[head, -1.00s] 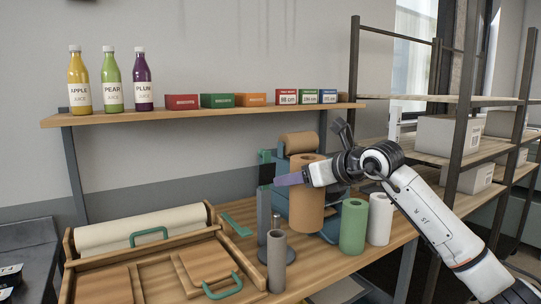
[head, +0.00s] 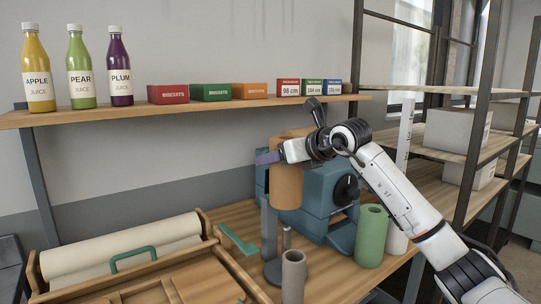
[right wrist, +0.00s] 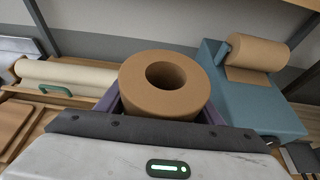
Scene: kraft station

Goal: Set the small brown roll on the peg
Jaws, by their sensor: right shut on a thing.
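The small brown roll (head: 286,187) is upright in my right gripper (head: 280,155), held near its top. In the right wrist view the roll (right wrist: 165,98) sits between the purple fingers, its open core facing the camera. In the head view its lower end is level with the upper part of a grey stand (head: 269,232) that has a round base; they overlap in the picture and I cannot tell the gap. A thin, short peg (head: 286,238) shows just right of the stand's post, partly hidden by a grey roll (head: 293,277). My left gripper is not in view.
A blue machine (head: 323,197) stands behind the held roll, with another brown roll (right wrist: 262,52) on it. A green roll (head: 371,237) and a white roll (head: 396,236) stand at right. A wooden tray (head: 225,265) lies at left. A shelf (head: 215,108) with bottles and boxes runs above.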

